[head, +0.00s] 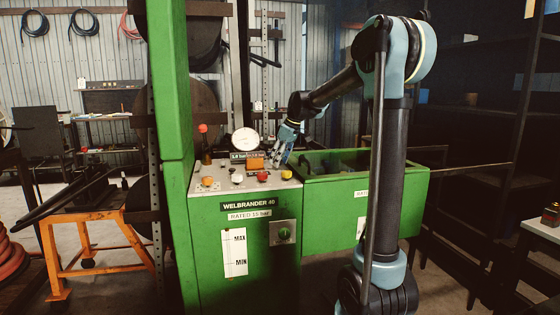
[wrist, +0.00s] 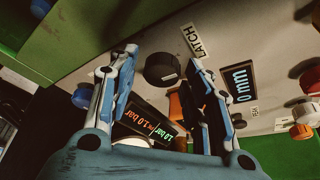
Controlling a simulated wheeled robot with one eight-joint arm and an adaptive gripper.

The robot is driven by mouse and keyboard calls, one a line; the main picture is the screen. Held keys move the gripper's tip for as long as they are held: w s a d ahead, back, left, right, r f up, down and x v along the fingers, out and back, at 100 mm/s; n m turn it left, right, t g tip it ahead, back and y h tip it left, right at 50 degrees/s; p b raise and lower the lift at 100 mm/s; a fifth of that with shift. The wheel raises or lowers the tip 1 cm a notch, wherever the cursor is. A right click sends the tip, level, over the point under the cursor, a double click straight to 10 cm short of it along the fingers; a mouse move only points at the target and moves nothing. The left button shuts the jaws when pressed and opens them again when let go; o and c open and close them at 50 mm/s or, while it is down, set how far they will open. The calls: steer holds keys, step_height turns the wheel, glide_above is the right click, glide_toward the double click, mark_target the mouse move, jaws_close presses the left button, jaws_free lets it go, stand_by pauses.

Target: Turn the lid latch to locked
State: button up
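A round black knob (wrist: 162,68) stands on the pale panel in the wrist view, just below and left of a white label reading LATCH (wrist: 195,41). I take it as the lid latch; its turn position cannot be read. My gripper (wrist: 160,58) is open, with one finger to each side of the knob. No clear contact shows. In the head view my gripper (head: 279,161) points down at the back right of the panel top (head: 220,188) of the green machine. The knob cannot be made out there.
A pressure gauge (head: 244,140), a bar display (wrist: 150,122), a mm display (wrist: 238,84) and a red-topped lever (head: 203,129) crowd the panel. A green trough (head: 390,190) extends right; a green column (head: 172,80) rises left.

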steer(key=c, duration=0.7)
steer(key=shift+o, duration=0.2)
steer(key=shift+m, duration=0.4)
steer(key=m+t, duration=0.1)
steer(key=m, duration=0.1)
steer(key=shift+m+h, duration=0.3)
steer(key=m+t+h, duration=0.1)
steer(key=m, duration=0.2)
steer(key=shift+a+m, duration=0.15)
steer(key=shift+m, duration=0.25)
steer(key=m+h, duration=0.2)
steer(key=m, duration=0.3)
steer(key=shift+a+r, duration=0.1)
steer(key=shift+a, duration=0.05)
steer(key=m+h, duration=0.2)
steer(key=m, duration=0.3)
steer(key=shift+a+m, duration=0.1)
steer(key=shift+m, duration=0.3)
